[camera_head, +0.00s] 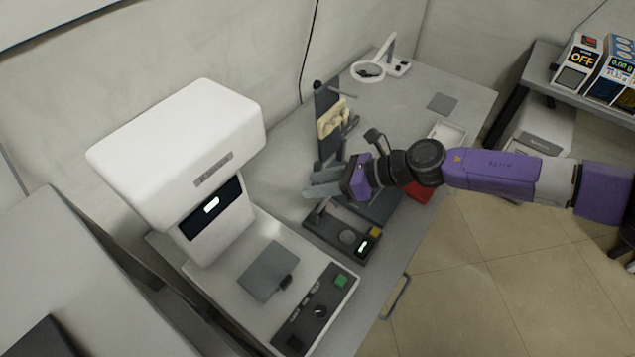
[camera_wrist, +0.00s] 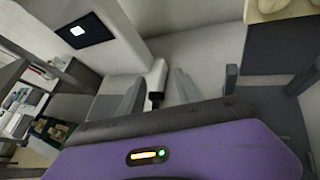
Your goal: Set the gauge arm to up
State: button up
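My gripper (camera_head: 318,182) reaches left over the bench, just above a dark gauge-like base (camera_head: 349,248) with a round disc and a small lit display. Its two grey fingers are apart. In the wrist view, my gripper (camera_wrist: 158,92) has a pale bar with a black end (camera_wrist: 157,82) showing between the fingers, with gaps on both sides. This bar may be the gauge arm, but I cannot tell for sure. Its tilt is unclear, and my gripper hides this spot in the head view.
A large white machine (camera_head: 180,150) stands to the left, with a control panel in front. A dark upright stand (camera_head: 325,105) holding cream pieces (camera_head: 333,118) rises behind my gripper. A red object (camera_head: 419,193) lies under my arm. A ring magnifier (camera_head: 368,72) stands at the back.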

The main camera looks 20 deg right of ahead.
jog(key=b+v, duration=0.1)
jog(key=v, duration=0.6)
jog(key=shift+d+b, duration=0.25)
jog(key=shift+b, duration=0.1)
jog(key=shift+s, duration=0.15)
